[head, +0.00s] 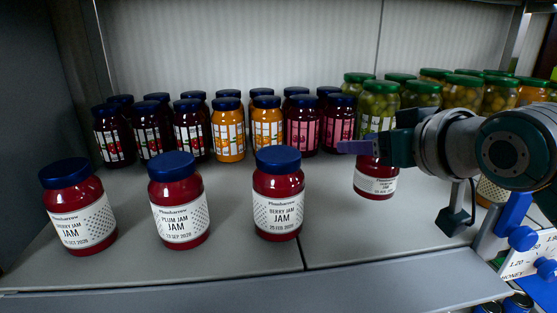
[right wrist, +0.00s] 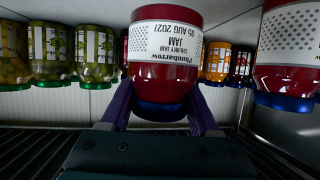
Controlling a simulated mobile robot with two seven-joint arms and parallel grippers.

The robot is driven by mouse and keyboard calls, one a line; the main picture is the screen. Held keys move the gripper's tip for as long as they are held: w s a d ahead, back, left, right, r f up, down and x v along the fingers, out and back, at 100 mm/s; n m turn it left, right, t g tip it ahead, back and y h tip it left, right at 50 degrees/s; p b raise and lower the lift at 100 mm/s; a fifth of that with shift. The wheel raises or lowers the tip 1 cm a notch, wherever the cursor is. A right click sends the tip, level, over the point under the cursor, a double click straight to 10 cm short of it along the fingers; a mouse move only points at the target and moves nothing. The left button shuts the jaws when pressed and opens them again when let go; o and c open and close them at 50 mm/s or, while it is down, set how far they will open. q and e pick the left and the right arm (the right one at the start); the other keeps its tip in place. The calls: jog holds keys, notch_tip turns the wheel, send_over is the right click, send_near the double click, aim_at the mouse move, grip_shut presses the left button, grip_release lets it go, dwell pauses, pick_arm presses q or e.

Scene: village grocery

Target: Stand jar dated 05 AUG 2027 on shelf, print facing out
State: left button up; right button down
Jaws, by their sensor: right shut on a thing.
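The red cherry jam jar (head: 376,184) with a dark blue lid is in my right gripper (head: 366,147), at the right of the jam rows in the head view. In the right wrist view, which is upside down, the same jar (right wrist: 165,60) shows its label with 05 AUG and a year that looks like 2027. My right gripper (right wrist: 160,112) has its purple fingers on both sides of the lid. The label faces the shelf front in the head view. The jar looks upright; I cannot tell whether its base touches the shelf (head: 235,262). My left gripper is not in view.
Three front jam jars stand to the left: one (head: 77,215), a plum jam (head: 178,210) and a berry jam (head: 278,205). Rows of jam jars (head: 228,140) and green-lidded pickle jars (head: 380,105) stand behind.

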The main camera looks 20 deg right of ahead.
aim_at(391, 175)
jog(key=shift+f, duration=2.1)
jog(key=shift+c, duration=0.6)
grip_release()
jog(key=shift+f, duration=0.15)
jog(key=b+v, duration=0.1)
jog(key=v, duration=1.1)
